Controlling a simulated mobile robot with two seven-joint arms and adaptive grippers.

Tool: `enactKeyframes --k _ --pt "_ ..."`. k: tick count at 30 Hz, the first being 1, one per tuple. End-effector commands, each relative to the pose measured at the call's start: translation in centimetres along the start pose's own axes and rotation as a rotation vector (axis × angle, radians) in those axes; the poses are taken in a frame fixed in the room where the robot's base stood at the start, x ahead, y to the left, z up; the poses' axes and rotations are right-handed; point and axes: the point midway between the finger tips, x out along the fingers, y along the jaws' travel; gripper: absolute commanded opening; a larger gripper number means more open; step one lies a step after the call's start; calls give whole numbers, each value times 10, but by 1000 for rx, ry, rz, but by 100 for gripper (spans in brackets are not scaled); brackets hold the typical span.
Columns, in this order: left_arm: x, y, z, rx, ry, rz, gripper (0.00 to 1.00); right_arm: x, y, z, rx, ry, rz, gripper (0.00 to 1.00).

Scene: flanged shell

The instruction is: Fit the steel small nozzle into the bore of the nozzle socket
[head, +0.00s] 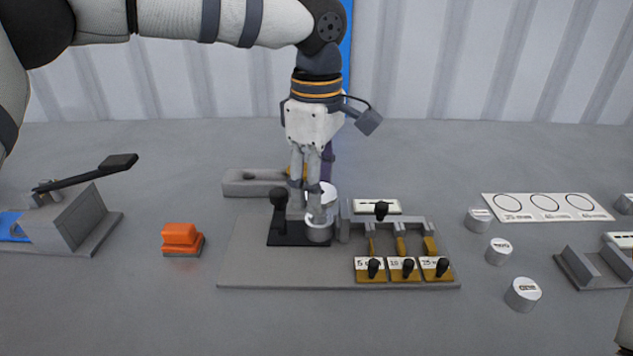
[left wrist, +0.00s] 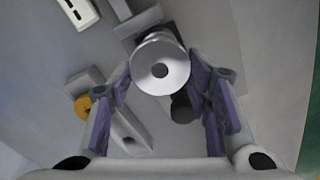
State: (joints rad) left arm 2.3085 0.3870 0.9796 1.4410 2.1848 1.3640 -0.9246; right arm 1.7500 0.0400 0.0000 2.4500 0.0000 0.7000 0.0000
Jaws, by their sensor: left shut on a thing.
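My left gripper (head: 309,212) points down over the fixture plate and is shut on a pale, round, flanged piece, which I take for the steel small nozzle. In the left wrist view the nozzle (left wrist: 178,62) shows its round face with a dark central hole, between the purple fingers of the left gripper (left wrist: 160,80). In the head view the fingers partly cover it. A short grey cylinder (head: 319,236), seemingly the nozzle socket, stands under the fingertips on a black base. Its bore is hidden, so I cannot tell whether the nozzle touches it or is inside.
A black-knobbed post (head: 278,198) stands close left of the fingers. To the right are several labelled yellow holders (head: 408,270) with black knobs. An orange block (head: 181,238) lies left of the plate (head: 255,275). Several silver cylinders (head: 523,293) stand at the right.

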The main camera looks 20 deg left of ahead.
Motion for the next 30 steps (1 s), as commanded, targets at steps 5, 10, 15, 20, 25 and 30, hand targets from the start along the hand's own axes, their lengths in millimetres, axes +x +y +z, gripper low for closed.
enactKeyframes --k 5,10,15,20,25,30 --pt "-1 0 0 0 1 2 8 0 0 0 0 1 0 40" --pt "0 0 0 0 0 2 8 0 0 0 0 1 0 40" --pt "-1 0 0 0 1 3 8 0 0 0 0 1 0 40" --pt "1 0 0 -1 1 2 8 0 0 0 0 0 0 40" --pt "6 0 0 -1 0 1 8 0 0 0 0 0 0 40" --pt "10 0 0 -2 0 1 8 0 0 0 0 -1 0 40"
